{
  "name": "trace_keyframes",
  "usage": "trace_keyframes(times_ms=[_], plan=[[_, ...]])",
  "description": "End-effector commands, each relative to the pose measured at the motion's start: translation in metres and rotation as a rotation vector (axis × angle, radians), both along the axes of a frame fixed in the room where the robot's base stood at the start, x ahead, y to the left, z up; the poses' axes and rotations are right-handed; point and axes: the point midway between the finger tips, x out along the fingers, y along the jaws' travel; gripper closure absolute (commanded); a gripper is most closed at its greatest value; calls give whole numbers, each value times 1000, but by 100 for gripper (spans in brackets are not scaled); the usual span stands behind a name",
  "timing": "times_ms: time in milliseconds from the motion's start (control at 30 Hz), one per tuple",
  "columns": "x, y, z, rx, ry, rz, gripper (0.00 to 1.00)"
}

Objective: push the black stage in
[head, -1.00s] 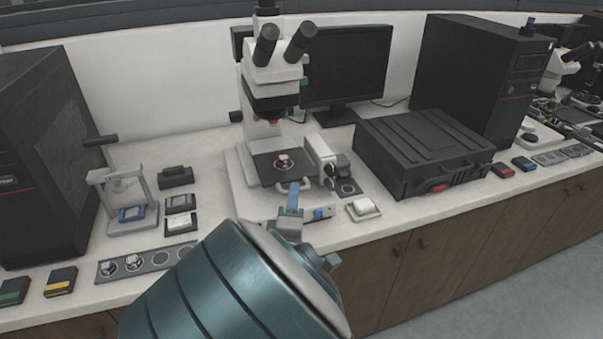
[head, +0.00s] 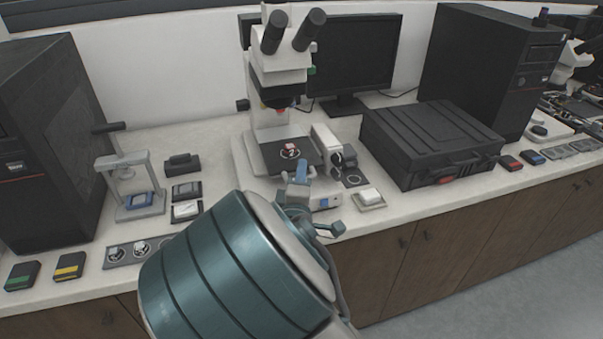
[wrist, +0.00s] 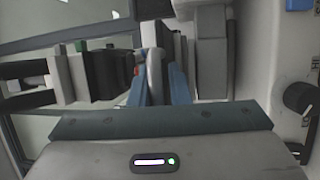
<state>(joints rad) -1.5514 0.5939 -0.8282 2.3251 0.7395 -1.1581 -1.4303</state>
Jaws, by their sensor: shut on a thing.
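The black stage (head: 275,156) lies flat under the microscope (head: 283,72), with a small red and white sample (head: 290,150) on it. A pale grey handle (wrist: 155,72) is at the stage's front edge, and in the wrist view it runs between the blue fingers. My gripper (head: 302,172) is at this handle, in front of the stage, and is shut on it. The fingers also show in the wrist view (wrist: 155,90). My teal arm link hides part of the bench below the gripper.
A grey block with black knobs (head: 328,146) stands close right of the stage. A white pad in a tray (head: 370,197) lies right of the gripper. A black case (head: 430,140) is further right, and a small grey press (head: 130,185) is to the left.

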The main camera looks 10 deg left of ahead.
Motion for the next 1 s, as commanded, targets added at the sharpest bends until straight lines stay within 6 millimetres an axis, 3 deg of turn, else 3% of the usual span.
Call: trace_keyframes(times_ms=[300,633,667,700,1000], plan=[[34,20,7,9,-18,-1,100],[36,21,7,11,-17,-1,100],[36,21,7,11,-17,-1,75],[36,21,7,11,-16,-1,67],[34,21,4,7,-10,0,67]])
